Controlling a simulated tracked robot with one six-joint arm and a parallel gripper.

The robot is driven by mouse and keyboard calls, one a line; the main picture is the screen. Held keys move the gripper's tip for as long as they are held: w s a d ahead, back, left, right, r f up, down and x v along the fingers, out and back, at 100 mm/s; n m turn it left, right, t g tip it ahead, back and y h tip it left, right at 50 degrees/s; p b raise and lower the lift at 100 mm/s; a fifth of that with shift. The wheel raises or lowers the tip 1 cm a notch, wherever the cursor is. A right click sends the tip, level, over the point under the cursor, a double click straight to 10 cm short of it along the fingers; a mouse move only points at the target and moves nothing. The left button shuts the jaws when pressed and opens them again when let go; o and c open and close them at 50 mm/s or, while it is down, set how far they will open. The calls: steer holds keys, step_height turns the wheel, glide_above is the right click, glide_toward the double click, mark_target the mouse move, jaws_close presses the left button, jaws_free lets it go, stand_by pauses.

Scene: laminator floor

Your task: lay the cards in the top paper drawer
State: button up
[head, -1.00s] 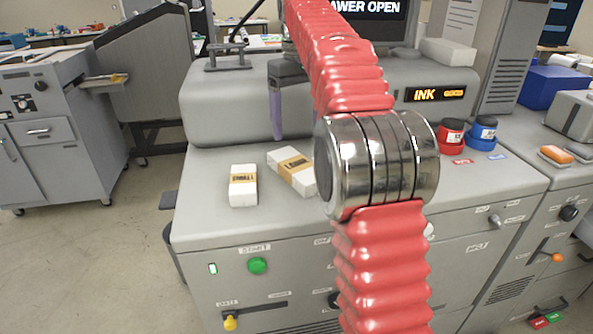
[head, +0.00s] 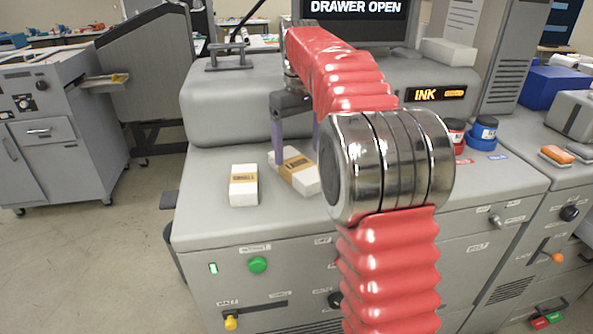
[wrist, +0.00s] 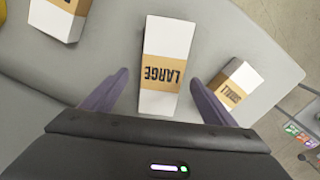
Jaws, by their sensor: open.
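A white pack with a tan band marked LARGE (wrist: 165,45) lies on the grey machine top; in the head view the pack (head: 305,182) is below my gripper (head: 297,152). My gripper (wrist: 160,77) is open, its two purple fingers on either side of this pack in the wrist view, with nothing gripped. I cannot tell how far above the top the fingertips are. A smaller banded pack marked SMALL (wrist: 236,84) lies to its right there, and left of it in the head view (head: 243,186). The top paper drawer is not clearly visible.
A third banded pack (wrist: 58,20) shows at upper left in the wrist view; my arm hides its place in the head view. The screen (head: 355,9) reads DRAWER OPEN. Red (head: 452,137) and blue (head: 483,133) ink jars stand to the right.

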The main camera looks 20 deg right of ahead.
mark_target(297, 163)
steer(key=shift+a+f, duration=0.2)
steer(key=shift+f, duration=2.4)
steer(key=c, duration=1.5)
steer(key=shift+r, duration=0.1)
step_height(297, 163, up, 10)
